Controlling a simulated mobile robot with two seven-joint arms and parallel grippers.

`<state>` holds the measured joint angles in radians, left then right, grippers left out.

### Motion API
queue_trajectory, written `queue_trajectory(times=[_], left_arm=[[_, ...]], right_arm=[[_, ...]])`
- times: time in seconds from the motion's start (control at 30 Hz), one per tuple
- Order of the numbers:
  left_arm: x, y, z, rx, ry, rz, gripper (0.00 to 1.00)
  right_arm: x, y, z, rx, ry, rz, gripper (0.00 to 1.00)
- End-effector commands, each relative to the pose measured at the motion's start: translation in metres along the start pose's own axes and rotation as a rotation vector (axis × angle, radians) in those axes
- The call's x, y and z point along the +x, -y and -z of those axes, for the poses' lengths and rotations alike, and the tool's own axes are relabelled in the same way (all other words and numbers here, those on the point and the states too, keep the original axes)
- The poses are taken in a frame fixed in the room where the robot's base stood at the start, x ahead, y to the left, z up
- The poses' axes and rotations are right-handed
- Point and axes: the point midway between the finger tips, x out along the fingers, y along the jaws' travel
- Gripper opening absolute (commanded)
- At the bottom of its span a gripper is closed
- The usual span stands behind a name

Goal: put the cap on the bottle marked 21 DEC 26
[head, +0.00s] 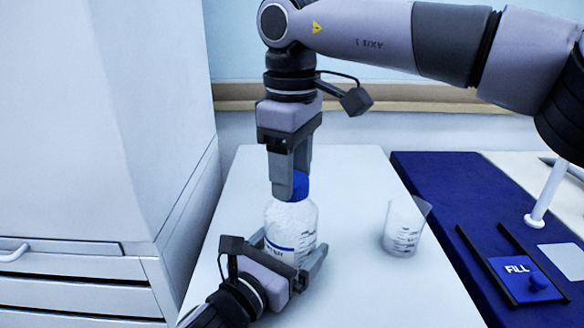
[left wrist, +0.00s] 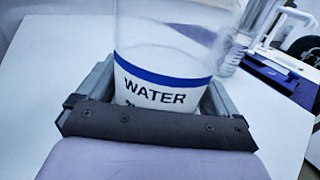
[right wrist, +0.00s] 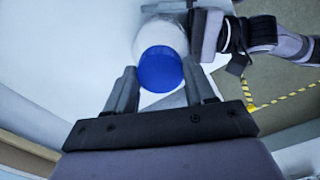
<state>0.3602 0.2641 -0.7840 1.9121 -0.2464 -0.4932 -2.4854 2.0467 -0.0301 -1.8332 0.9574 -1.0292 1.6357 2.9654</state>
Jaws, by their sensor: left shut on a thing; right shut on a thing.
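A clear bottle (head: 290,226) with a blue band stands upright on the white table. Its label reads WATER in the left wrist view (left wrist: 155,90); the line below is mostly hidden by my gripper, so no date is legible. My left gripper (head: 290,250) is shut around the bottle's lower part. A blue cap (head: 301,184) is at the bottle's top, and my right gripper (head: 290,188) is shut on it from above. In the right wrist view the cap (right wrist: 160,70) sits between the fingertips, over the bottle. The neck is hidden, so I cannot tell whether the cap is seated.
A clear beaker (head: 404,228) stands to the right of the bottle. Beyond it is a blue mat (head: 440,185) with a dark-railed FILL spot (head: 517,270) and a white post (head: 548,192). A white cabinet (head: 110,130) stands at the left. The table between bottle and beaker is clear.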

Motion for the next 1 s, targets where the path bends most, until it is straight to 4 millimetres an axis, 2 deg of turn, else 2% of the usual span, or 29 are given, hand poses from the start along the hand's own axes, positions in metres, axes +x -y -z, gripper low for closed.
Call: queue_trajectory(times=[0.1, 0.37, 0.4, 0.47, 0.5, 0.77, 1.0], left_arm=[[0.000, 0.000, 0.001, 0.000, -0.003, -0.001, 0.09], [0.000, 0.000, 0.001, 0.000, -0.003, -0.001, 0.09], [0.000, 0.000, 0.001, 0.000, -0.003, -0.001, 0.09], [0.000, 0.000, 0.001, 0.000, -0.004, -0.001, 0.09], [0.000, 0.000, 0.001, 0.000, -0.003, -0.001, 0.09], [0.000, 0.000, 0.001, 0.000, -0.003, -0.001, 0.09], [0.000, 0.000, 0.001, 0.000, -0.003, -0.001, 0.09]], right_arm=[[-0.001, 0.000, 0.000, 0.052, -0.003, -0.002, 0.25], [-0.001, 0.000, 0.000, 0.057, -0.003, 0.000, 0.25], [-0.001, 0.000, 0.000, 0.057, -0.003, 0.000, 0.57], [-0.001, -0.001, 0.000, 0.057, -0.003, 0.000, 0.77], [-0.001, -0.001, 0.000, 0.056, -0.002, 0.000, 0.80], [-0.001, 0.000, 0.000, 0.055, -0.002, 0.000, 0.80], [-0.029, 0.000, 0.001, 0.056, -0.003, -0.001, 0.80]])
